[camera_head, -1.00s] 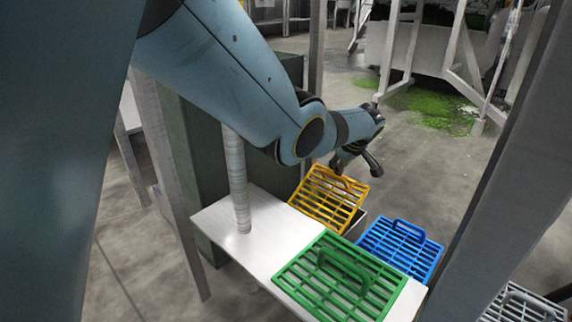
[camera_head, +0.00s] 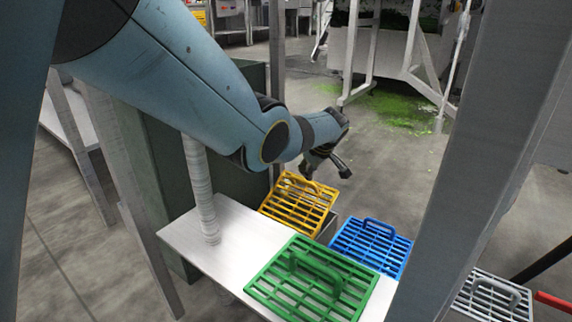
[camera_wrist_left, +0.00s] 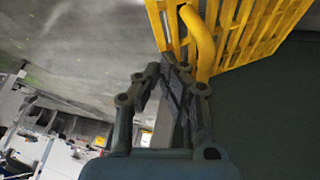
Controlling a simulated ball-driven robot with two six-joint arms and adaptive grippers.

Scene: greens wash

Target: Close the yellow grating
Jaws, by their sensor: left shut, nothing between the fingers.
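The yellow grating (camera_head: 299,204) stands tilted at the far end of the metal table, its far edge raised. A dark opening shows below its right side. My left gripper (camera_head: 325,170) is shut and empty, just beyond the raised edge of the grating. In the left wrist view the shut fingers (camera_wrist_left: 172,60) are close to the yellow handle (camera_wrist_left: 200,40) and the bars of the grating (camera_wrist_left: 250,35). I cannot tell if they touch. My right gripper is not in view.
A green grating (camera_head: 312,281) and a blue grating (camera_head: 371,248) lie nearly flat beside the yellow one. A pale post (camera_head: 199,190) rises from the metal table (camera_head: 190,238). A grey grating (camera_head: 490,296) is at the lower right. Grey uprights stand on both sides.

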